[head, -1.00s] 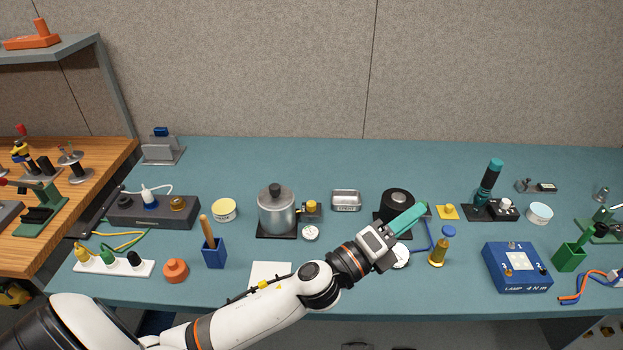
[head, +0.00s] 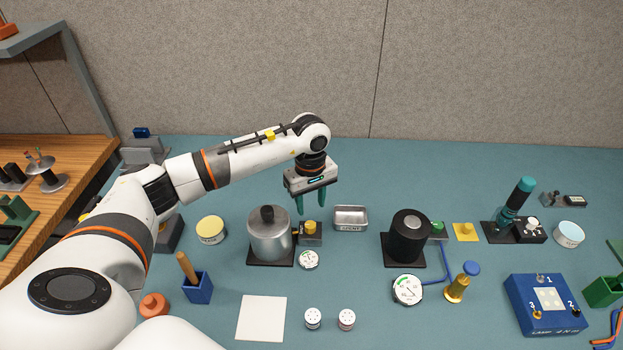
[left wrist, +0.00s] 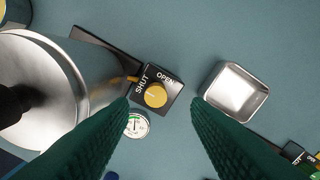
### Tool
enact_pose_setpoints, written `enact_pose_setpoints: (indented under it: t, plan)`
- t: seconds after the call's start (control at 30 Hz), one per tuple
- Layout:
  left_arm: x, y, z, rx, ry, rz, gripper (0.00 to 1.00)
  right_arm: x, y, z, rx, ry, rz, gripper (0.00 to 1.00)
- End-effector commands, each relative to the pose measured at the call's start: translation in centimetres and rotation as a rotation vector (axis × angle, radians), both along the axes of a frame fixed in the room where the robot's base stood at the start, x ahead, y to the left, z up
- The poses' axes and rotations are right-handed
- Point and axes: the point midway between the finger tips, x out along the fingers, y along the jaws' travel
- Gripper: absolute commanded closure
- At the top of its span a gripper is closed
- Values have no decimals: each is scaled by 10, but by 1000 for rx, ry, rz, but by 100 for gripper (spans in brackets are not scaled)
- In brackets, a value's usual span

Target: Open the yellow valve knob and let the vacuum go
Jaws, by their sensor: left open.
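The yellow valve knob (head: 311,227) sits on a dark valve block (head: 308,239) at the right side of a silver chamber (head: 270,235) with a black top knob. In the left wrist view the knob (left wrist: 155,95) lies on a block lettered SHUT and OPEN (left wrist: 166,78); its pointer mark is too small to read surely. A small round gauge (head: 308,260) sits in front of the block. My left gripper (head: 312,208) is open and empty, pointing down above and slightly behind the knob. In the left wrist view its green fingers are apart, with the knob beyond them. My right gripper is not seen.
A metal tray (head: 350,218) stands just right of the valve block. A black cylinder (head: 409,236) with a larger gauge (head: 407,290) is further right. A white square (head: 262,318) and two small white-topped cylinders (head: 313,318) lie in front.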

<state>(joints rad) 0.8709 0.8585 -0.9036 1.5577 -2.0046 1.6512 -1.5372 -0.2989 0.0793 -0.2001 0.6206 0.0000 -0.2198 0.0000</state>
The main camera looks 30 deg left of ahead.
Motion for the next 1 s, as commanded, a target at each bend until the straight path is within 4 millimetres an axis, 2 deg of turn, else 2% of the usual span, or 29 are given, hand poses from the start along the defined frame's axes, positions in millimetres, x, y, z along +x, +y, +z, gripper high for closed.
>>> enact_pose_setpoints:
  t: [0.27,0.6,0.73,1.0]
  plan:
    - [-1,2,-9,8,4,-1,56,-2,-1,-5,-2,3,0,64]
    - [-1,1,-44,5,3,0,56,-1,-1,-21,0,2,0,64]
    - [-1,1,-61,7,2,-1,56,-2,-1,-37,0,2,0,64]
    - [-1,1,-70,5,2,0,56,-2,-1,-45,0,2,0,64]
